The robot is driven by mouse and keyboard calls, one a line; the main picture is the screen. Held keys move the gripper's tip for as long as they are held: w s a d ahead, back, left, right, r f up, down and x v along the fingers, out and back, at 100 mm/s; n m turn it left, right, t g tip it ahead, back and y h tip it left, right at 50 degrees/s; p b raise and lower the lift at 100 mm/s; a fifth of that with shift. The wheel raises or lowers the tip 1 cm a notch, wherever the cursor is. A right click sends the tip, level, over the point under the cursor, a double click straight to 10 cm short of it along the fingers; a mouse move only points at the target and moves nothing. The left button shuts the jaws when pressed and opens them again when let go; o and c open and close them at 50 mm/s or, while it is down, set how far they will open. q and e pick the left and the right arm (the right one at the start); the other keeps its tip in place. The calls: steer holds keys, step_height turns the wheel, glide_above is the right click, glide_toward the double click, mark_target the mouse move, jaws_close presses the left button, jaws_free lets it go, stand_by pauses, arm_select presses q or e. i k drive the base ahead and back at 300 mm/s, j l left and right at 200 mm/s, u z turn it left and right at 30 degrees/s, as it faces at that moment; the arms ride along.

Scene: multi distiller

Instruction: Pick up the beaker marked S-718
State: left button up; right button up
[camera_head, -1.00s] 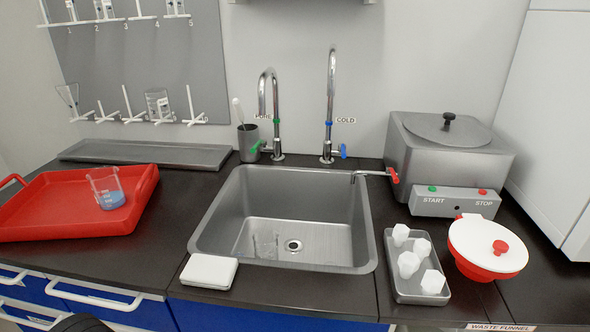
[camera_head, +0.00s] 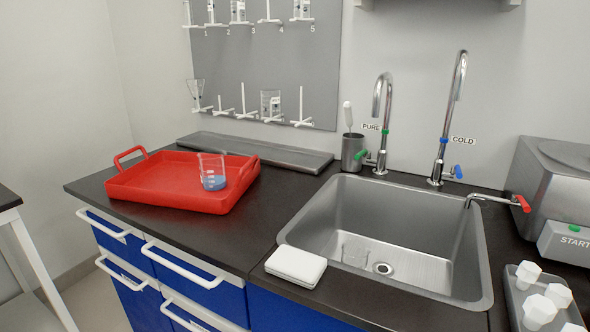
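A clear glass beaker with blue liquid in its bottom (camera_head: 212,172) stands upright in the red tray (camera_head: 150,196), toward the tray's right side. Its marking is too small to read. Another clear glass vessel (camera_head: 270,103) sits on the lower row of pegs on the wall rack. A faint clear glass shape (camera_head: 356,252) lies in the sink, hard to make out. No label S-718 is readable on any of them. Neither of my grippers is in view.
The sink (camera_head: 300,232) has two tall taps behind it. A white pad (camera_head: 296,266) lies at its front left corner. A grey tray with white pieces (camera_head: 516,303) is at the lower right. Dark counter is bare in front of the red tray. Blue drawers (camera_head: 190,285) with white handles are below.

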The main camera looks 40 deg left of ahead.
mark_target(211, 162)
steer(key=u, duration=1.75)
